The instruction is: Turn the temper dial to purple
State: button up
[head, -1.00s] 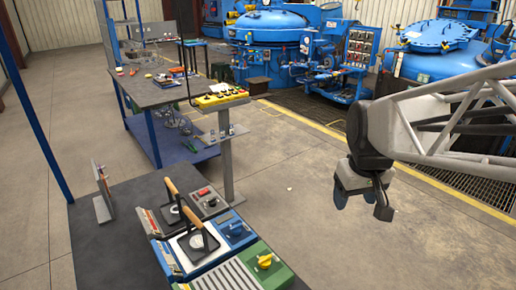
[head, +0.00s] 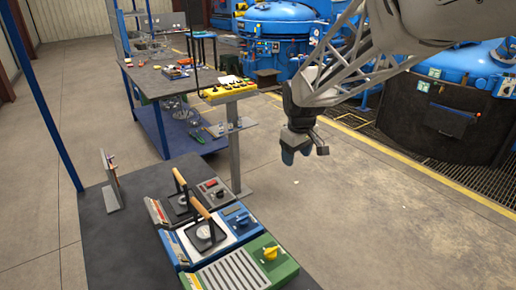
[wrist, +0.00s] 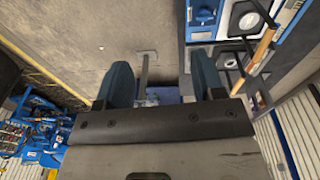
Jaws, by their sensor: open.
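Three instrument units sit side by side on the dark bench (head: 95,235). The nearest is green (head: 282,262) with a yellow knob (head: 270,253). The middle one is blue (head: 232,228) with a blue dial (head: 242,219). The far one is grey (head: 215,193) with a red part and a dark knob. I cannot tell which carries the temper dial; no purple mark is readable. My gripper (head: 290,155) is open and empty, held in the air to the right of the units. In the wrist view its two blue fingers (wrist: 162,82) are apart, and the blue dial (wrist: 203,15) shows at upper right.
Two wooden-handled presses (head: 205,232) stand up from the units. A yellow button box (head: 229,91) on a grey post (head: 234,150) rises behind. A workbench (head: 160,88) is farther back, with blue furnaces (head: 270,45) beyond. Floor to the right is clear.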

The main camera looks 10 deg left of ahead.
jog(key=w+a+f+n, duration=0.2)
jog(key=w+a+f, duration=0.35)
jog(key=a, duration=0.25)
jog(key=w+a+f+n, duration=0.3)
jog(key=w+a+f, duration=0.25)
jog(key=a, duration=0.25)
jog(key=n+g, duration=0.1)
jog(key=n, duration=0.2)
send_over(219, 191)
jog(key=f, duration=1.3)
jog(key=shift+d+f, duration=0.15)
jog(key=shift+d, duration=0.25)
jog(key=shift+w+a+f+n, duration=0.1)
jog(key=shift+a+f+n, duration=0.2)
jog(key=shift+a+f, duration=0.1)
jog(key=shift+f, duration=3.9)
jog(key=shift+c, duration=0.4)
jog(key=c, duration=0.9)
jog(key=shift+o, duration=0.2)
